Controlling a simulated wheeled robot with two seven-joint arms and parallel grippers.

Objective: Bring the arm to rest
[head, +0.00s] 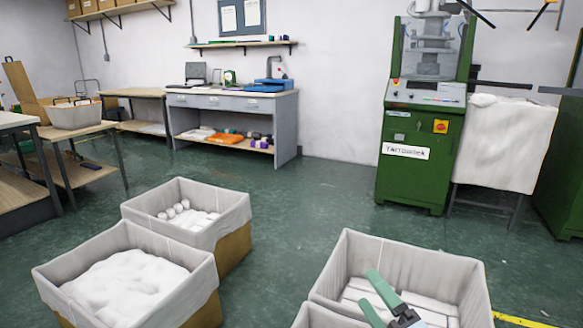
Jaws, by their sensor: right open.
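My right gripper (368,288) shows at the bottom right of the head view. Its two teal fingers are spread apart, with nothing between them. The fingers appear over a white-lined bin (455,268) that holds flat white pieces; I cannot tell how far above these they are. The rest of the right arm is cut off by the lower edge. My left gripper does not show.
A green knitting machine (415,165) stands at the back right beside a white-lined cart (508,145). Two lined bins with white goods, a rear one (232,222) and a front one (190,300), stand left. A grey workbench (285,120) is at the back. The middle floor is clear.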

